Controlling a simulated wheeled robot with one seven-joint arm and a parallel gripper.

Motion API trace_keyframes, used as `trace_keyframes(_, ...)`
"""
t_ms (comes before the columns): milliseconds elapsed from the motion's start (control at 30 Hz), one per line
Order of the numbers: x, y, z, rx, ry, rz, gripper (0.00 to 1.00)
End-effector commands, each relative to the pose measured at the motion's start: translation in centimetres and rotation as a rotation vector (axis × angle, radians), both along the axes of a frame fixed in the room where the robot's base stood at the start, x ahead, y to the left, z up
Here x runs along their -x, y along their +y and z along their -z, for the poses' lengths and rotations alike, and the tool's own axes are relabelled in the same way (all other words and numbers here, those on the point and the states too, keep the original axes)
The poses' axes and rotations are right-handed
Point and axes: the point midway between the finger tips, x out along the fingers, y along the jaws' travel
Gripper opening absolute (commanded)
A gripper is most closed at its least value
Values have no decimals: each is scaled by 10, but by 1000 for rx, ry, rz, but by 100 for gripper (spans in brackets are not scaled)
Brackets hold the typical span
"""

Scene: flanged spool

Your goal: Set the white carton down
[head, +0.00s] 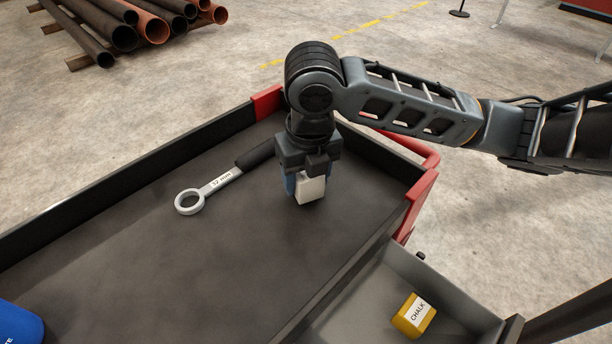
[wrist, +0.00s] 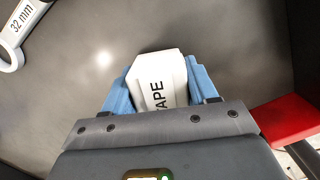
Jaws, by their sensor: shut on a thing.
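The white carton (head: 311,190) is between the blue fingers of my gripper (head: 302,188), over the dark cart top (head: 200,270) near its far right end. In the wrist view the carton (wrist: 158,82) carries black lettering that reads "TAPE", partly hidden by the gripper body. The blue fingers of my gripper (wrist: 157,88) press on both its sides. The gripper points down and is shut on the carton. I cannot tell whether the carton's underside touches the cart top.
A ring wrench (head: 208,190) marked 32 mm lies left of the gripper. A yellow chalk box (head: 413,315) sits in a lower grey tray (head: 375,290) at front right. A blue object (head: 18,325) is at the left front. The cart top's middle is clear. Raised edges surround it.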

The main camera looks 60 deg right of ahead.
Motion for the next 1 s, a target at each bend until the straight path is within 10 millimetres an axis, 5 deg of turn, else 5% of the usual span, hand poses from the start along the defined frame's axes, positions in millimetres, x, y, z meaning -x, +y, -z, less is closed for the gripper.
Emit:
trace_keyframes(500,0,0,13,0,-2,-2,15)
trace_keyframes(533,0,0,12,0,-1,-2,60)
trace_keyframes(767,0,0,11,0,-1,-2,82)
trace_keyframes(1000,0,0,11,0,-1,-2,83)
